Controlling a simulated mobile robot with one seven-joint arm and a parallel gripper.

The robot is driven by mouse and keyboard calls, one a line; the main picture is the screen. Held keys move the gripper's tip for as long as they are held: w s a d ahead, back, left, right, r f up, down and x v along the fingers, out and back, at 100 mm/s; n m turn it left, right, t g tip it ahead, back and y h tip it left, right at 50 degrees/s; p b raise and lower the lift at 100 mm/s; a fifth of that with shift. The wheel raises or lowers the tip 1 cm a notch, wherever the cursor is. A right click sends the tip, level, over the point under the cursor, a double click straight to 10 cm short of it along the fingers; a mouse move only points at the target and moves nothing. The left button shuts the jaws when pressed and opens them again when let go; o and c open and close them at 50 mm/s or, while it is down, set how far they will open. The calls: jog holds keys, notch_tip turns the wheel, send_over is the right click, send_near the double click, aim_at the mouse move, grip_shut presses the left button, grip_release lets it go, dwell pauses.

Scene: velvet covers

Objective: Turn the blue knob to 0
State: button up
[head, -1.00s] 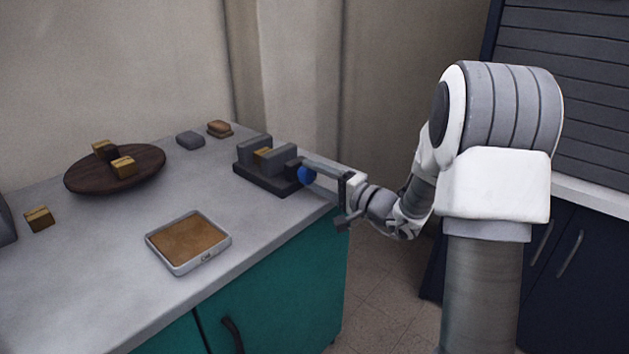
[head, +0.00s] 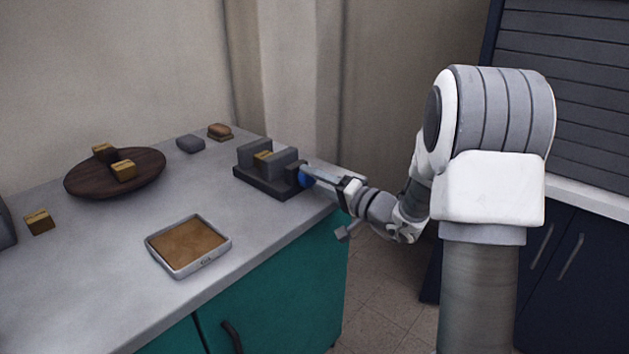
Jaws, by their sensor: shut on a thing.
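The blue knob (head: 305,177) is on the right end of a dark grey device (head: 265,185) near the counter's right corner. The device has two upright grey blocks with a small yellowish block between them. My gripper (head: 311,174) reaches in from the right and is shut on the blue knob. Its fingers cover part of the knob. No dial mark or number can be read at this size, so the knob's setting cannot be told.
A shallow tray with a brown inside (head: 210,266) lies at the counter's front. A round dark board (head: 85,182) carries small yellow-brown blocks. Another such block (head: 39,221) is at left. A grey piece (head: 190,143) and a brown piece (head: 220,131) lie at the back.

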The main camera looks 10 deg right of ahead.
jog(key=o, duration=1.4)
jog(key=shift+c, duration=0.2)
jog(key=shift+d, duration=0.1)
jog(key=p+v, duration=0.2)
jog(key=v, duration=1.5)
jog(key=shift+s+p, duration=0.15)
jog(key=shift+p, duration=0.25)
